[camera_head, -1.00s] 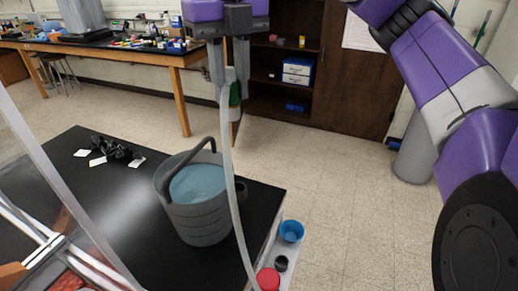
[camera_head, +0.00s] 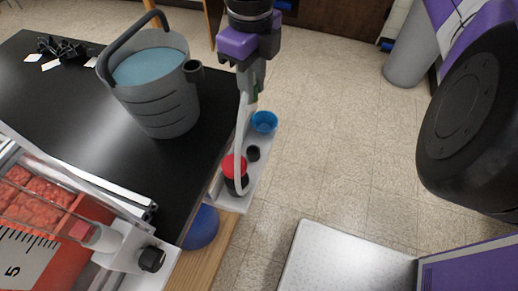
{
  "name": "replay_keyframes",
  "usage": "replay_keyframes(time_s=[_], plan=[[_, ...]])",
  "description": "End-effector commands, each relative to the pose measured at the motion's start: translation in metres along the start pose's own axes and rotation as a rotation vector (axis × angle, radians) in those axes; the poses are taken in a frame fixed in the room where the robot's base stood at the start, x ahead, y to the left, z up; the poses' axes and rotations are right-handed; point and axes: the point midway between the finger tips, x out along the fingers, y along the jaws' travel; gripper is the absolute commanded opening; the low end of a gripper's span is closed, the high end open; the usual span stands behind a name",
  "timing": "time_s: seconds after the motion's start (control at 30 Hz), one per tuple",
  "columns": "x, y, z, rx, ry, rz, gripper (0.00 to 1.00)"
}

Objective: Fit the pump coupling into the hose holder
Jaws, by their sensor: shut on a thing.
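My gripper (camera_head: 250,86) points down above the floor side of the black table, right of the grey bucket. It is shut on the pump coupling, of which only a small green part (camera_head: 254,97) shows between and below the fingers. A pale hose (camera_head: 240,125) hangs from there down to a red-capped dark bottle (camera_head: 235,171). A dark round socket (camera_head: 193,71) sticks out from the bucket's right rim; it looks like the hose holder, but I cannot be sure. The coupling is to the right of this socket and apart from it in the picture.
The grey bucket (camera_head: 165,105) holds blue liquid and has a raised handle. A narrow tray (camera_head: 262,175) at the table's edge carries a blue cup (camera_head: 264,122) and a black ring (camera_head: 253,154). A framed red container (camera_head: 45,200) stands front left. Floor shows at right.

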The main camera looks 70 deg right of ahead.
Motion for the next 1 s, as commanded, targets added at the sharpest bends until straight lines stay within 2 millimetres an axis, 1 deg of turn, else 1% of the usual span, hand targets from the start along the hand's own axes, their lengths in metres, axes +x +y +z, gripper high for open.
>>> replay_keyframes(time_s=[0.17, 0.5, 0.6, 0.7, 0.87, 1.0], plan=[[0.033, 0.000, -0.001, -0.009, 0.005, 0.001, 0.00], [0.116, 0.001, -0.001, -0.008, 0.005, 0.002, 0.00], [0.135, 0.000, 0.000, -0.006, 0.003, 0.001, 0.00], [0.147, 0.000, 0.000, -0.006, 0.002, 0.001, 0.00], [0.157, 0.000, 0.000, -0.007, 0.002, 0.000, 0.00], [0.178, 0.001, 0.000, -0.006, 0.004, 0.002, 0.00]])
